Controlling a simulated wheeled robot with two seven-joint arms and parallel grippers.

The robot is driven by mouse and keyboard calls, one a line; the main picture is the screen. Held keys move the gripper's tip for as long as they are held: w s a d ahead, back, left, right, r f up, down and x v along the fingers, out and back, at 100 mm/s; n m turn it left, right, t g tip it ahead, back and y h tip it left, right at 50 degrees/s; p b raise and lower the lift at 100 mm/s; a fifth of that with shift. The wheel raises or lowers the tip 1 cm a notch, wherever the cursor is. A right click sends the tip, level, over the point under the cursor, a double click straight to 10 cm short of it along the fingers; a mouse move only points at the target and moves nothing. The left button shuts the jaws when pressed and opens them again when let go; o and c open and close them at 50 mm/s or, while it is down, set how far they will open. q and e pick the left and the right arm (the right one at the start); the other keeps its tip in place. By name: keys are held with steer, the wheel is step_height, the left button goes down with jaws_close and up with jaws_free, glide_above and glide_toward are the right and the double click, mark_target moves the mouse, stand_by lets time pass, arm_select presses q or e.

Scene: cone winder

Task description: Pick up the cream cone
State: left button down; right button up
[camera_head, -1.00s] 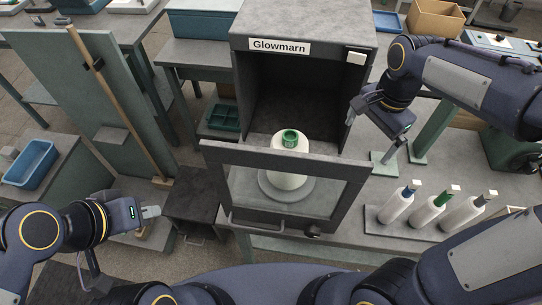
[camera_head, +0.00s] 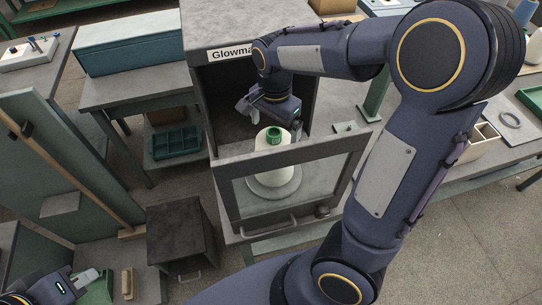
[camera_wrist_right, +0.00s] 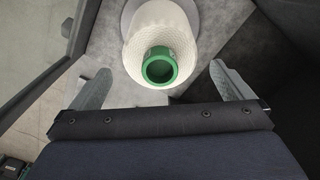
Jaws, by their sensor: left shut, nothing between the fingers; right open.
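The cream cone (camera_head: 272,172) stands upright on a round grey plate (camera_head: 267,191) at the mouth of the dark cabinet labelled "Glowmarn", with a green tip (camera_head: 275,137) on top. Its lower part shows through the window of the open door. In the right wrist view the cone (camera_wrist_right: 150,28) lies between the fingers, its green tip pointing towards the camera. My right gripper (camera_head: 277,122) is open inside the cabinet, just above and around the tip, with visible gaps on both sides. My left gripper (camera_head: 88,277) is shut and empty at the lower left, far from the cone.
The cabinet's door frame (camera_head: 230,204) stands in front of the cone. The cabinet walls (camera_head: 205,105) and roof (camera_head: 222,20) enclose my right gripper. A dark box (camera_head: 178,232) stands left of the door. A green crate (camera_head: 175,143) sits on a shelf further left.

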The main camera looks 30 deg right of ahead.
step_height(320, 180, down, 4)
steer(key=shift+f, duration=0.25)
steer(key=shift+c, duration=0.3)
steer(key=shift+r, duration=0.1)
steer(key=c, duration=0.9)
